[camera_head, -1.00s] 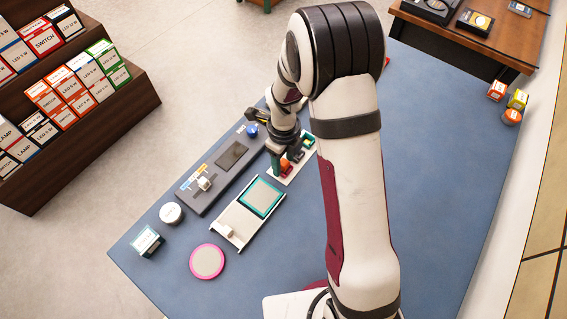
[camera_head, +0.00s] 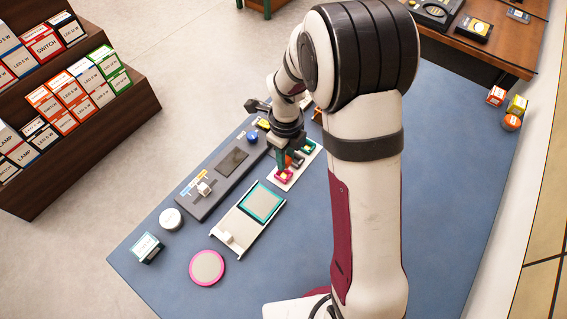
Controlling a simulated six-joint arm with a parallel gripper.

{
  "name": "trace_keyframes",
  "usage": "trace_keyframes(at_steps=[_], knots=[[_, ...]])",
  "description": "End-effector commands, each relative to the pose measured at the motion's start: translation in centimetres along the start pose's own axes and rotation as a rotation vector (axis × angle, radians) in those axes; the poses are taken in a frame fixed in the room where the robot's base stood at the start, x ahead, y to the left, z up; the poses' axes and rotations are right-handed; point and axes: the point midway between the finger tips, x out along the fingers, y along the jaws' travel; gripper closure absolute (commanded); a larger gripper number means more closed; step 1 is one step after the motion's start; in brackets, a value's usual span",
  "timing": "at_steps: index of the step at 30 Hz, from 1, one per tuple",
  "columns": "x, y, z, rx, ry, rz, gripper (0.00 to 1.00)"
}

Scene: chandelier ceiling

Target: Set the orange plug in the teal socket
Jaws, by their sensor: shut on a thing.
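My gripper (camera_head: 284,159) points down over the white socket board (camera_head: 279,187), near the middle of the table. It is shut on the orange plug (camera_head: 289,160), of which only a small part shows beside the fingers. A pink-rimmed socket (camera_head: 284,175) shows on the board's near end, just below the gripper. A green-teal socket (camera_head: 308,147) with something yellow in it sits at the board's far end, right of the gripper. The middle of the board is partly hidden by the gripper, and I cannot tell how far the plug is above it.
A dark grey panel (camera_head: 207,191) lies left of the board, with a blue knob (camera_head: 252,137) at its far end. A white tray with a teal-edged pad (camera_head: 262,203) and a pink-rimmed disc (camera_head: 207,267) lie nearer.

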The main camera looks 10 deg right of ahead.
Motion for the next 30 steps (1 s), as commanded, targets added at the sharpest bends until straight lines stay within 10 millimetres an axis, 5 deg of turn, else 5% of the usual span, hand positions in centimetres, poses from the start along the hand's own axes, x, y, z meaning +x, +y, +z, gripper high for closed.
trace_keyframes(at_steps=[9, 15, 19, 24, 30], knots=[[-4.4, -2.7, -7.3, 0.009, 0.000, -0.001, 1.00], [-6.1, -3.8, -9.9, 0.004, 0.001, 0.001, 1.00], [-5.9, -5.8, -8.0, 0.000, 0.002, 0.003, 1.00], [-4.3, -9.1, -3.0, 0.000, 0.002, 0.004, 1.00], [-2.6, -10.8, 0.4, 0.002, 0.000, 0.003, 1.00]])
